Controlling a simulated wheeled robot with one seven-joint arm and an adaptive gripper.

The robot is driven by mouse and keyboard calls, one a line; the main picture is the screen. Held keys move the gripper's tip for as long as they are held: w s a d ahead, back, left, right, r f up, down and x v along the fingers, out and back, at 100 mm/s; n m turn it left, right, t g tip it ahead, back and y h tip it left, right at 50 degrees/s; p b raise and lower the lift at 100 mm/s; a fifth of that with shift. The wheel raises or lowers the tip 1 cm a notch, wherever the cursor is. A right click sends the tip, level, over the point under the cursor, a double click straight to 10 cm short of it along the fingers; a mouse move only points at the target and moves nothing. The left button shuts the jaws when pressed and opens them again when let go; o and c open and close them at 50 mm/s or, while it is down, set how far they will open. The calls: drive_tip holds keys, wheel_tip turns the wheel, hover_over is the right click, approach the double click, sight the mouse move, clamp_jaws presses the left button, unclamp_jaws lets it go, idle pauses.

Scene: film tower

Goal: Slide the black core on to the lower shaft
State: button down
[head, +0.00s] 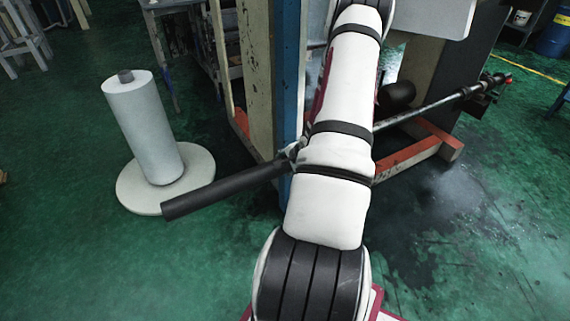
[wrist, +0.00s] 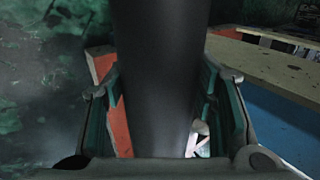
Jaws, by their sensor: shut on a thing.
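The black core (head: 222,191) is a long dark tube, held tilted in the air left of the blue-edged post. Its near end points to the lower left, and its other end passes behind my arm. My gripper (wrist: 160,95) is shut on the core, which fills the middle of the wrist view between the two fingers. In the head view my arm hides most of the gripper. The lower shaft (head: 436,101) is a dark rod right of my arm, sloping up to the right. Its left part is behind my arm, so I cannot tell whether core and shaft touch.
A white roll (head: 144,128) stands upright on a round pale base (head: 130,193) at left. The blue-edged post (head: 289,75) stands close beside my gripper. An orange-red floor frame (head: 428,146) lies below the shaft. The green floor in front is clear.

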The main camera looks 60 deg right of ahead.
drive_tip(key=shift+s+d+p, duration=0.4)
drive_tip(key=shift+d+p, duration=0.05)
drive_tip(key=shift+d, duration=0.25)
drive_tip(key=shift+s+d+p, duration=0.45)
drive_tip(key=shift+d+p, duration=0.05)
drive_tip(key=shift+d, duration=0.25)
drive_tip(key=shift+s+d+p, duration=0.4)
drive_tip(key=shift+d+p, duration=0.05)
drive_tip(key=shift+d, duration=0.25)
drive_tip(key=shift+s+d, duration=0.15)
drive_tip(key=shift+d, duration=0.05)
drive_tip(key=s+d+p, duration=0.2)
drive_tip(key=d, duration=0.2)
drive_tip(key=s+d+p, duration=0.2)
drive_tip(key=d, duration=0.1)
drive_tip(key=s+d+p, duration=0.2)
drive_tip(key=s+d, duration=0.1)
drive_tip(key=d, duration=0.1)
drive_tip(key=shift+s+d+p, duration=0.1)
drive_tip(key=shift+d+p, duration=0.2)
drive_tip(key=shift+d, duration=0.05)
drive_tip(key=s+d+b, duration=0.1)
drive_tip(key=d, duration=0.1)
drive_tip(key=shift+s+d+f+b, duration=0.15)
drive_tip(key=shift+s+d+b, duration=0.2)
drive_tip(key=shift+d+b, duration=0.05)
drive_tip(key=shift+s+d+r, duration=0.2)
drive_tip(key=shift+s+d, duration=0.05)
drive_tip(key=shift+d, duration=0.1)
